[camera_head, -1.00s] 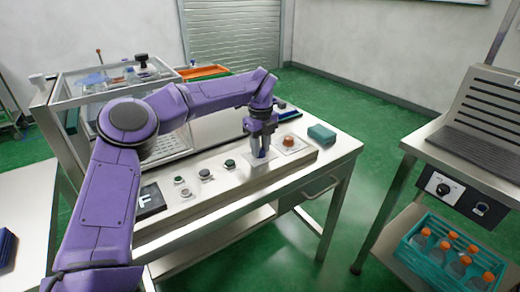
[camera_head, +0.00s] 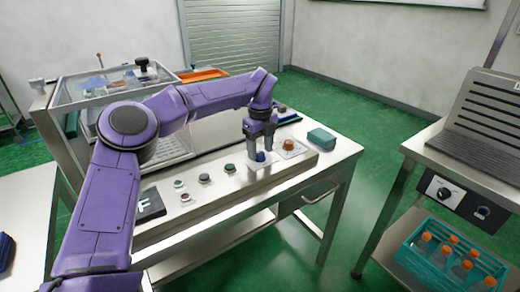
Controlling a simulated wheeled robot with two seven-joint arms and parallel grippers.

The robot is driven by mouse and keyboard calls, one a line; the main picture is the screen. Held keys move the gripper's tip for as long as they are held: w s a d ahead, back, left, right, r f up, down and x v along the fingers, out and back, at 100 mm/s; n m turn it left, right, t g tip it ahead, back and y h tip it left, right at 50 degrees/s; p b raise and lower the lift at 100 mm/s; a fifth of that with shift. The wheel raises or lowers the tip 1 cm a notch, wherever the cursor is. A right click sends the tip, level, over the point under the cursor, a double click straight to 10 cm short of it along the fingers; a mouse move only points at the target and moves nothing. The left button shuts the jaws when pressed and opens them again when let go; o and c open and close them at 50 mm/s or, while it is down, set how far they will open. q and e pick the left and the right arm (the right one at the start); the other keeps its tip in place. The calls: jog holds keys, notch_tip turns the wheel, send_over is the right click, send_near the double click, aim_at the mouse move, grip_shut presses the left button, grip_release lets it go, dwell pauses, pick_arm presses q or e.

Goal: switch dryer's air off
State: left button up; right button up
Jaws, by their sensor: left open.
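My left gripper (camera_head: 261,143) is open above the control strip (camera_head: 222,193) on the steel table. Its fingers point down, just above a blue knob (camera_head: 261,157) on a pale plate. I cannot tell whether they touch it. An orange-red button (camera_head: 288,145) is to the right of it. Several dark and green buttons, one of them a dark green one (camera_head: 230,168), are to the left. At right, a steel unit with a slatted panel (camera_head: 490,120) carries a black control box with a white dial (camera_head: 444,193) and a small switch (camera_head: 482,212). My right gripper is not in view.
A clear-walled case (camera_head: 115,90) stands at the table's back left. A teal box (camera_head: 321,138) lies at its right end. A teal crate (camera_head: 432,272) of orange-capped bottles sits under the right unit. Green floor (camera_head: 365,130) separates the two.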

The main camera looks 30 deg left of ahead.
aim_at(261, 153)
pick_arm(q)
notch_tip(261, 153, up, 10)
jog(key=p, duration=0.1)
jog(key=shift+f, duration=0.1)
dwell(0.3)
